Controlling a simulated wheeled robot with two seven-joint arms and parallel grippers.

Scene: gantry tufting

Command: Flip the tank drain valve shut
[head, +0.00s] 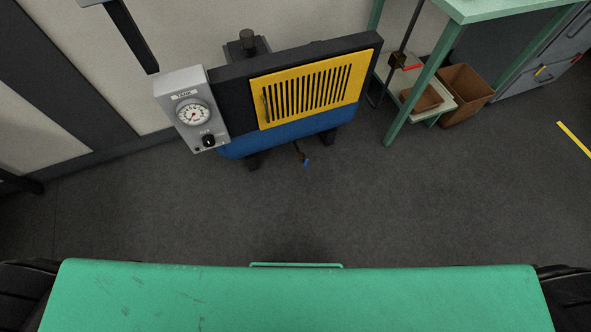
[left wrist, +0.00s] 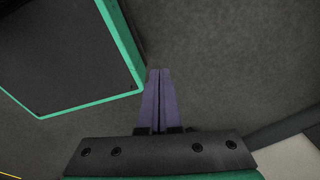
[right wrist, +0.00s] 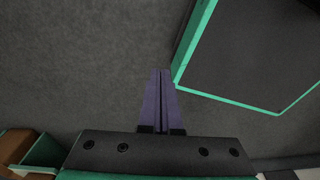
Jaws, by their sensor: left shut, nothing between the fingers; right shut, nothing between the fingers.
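The blue tank (head: 275,134) sits low behind a yellow slotted panel (head: 310,92) in the head view. Under the tank hangs a small drain valve with a blue-tipped handle (head: 305,161), close above the floor. The handle points downward at a slant; its exact setting is too small to tell. A grey box (head: 192,108) marked TANK, with a round gauge and a black knob, stands at the tank's left. My left gripper (left wrist: 158,72) is shut and empty over the floor in the left wrist view. My right gripper (right wrist: 160,72) is shut and empty in the right wrist view. Neither gripper shows in the head view.
Open dark floor (head: 400,205) lies in front of the tank. A green-legged table (head: 447,45) with a lower shelf and a brown bin (head: 466,92) stands at the right. A red-handled valve (head: 409,67) is on a pipe beside it. Grey drawers (head: 548,62) are at far right.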

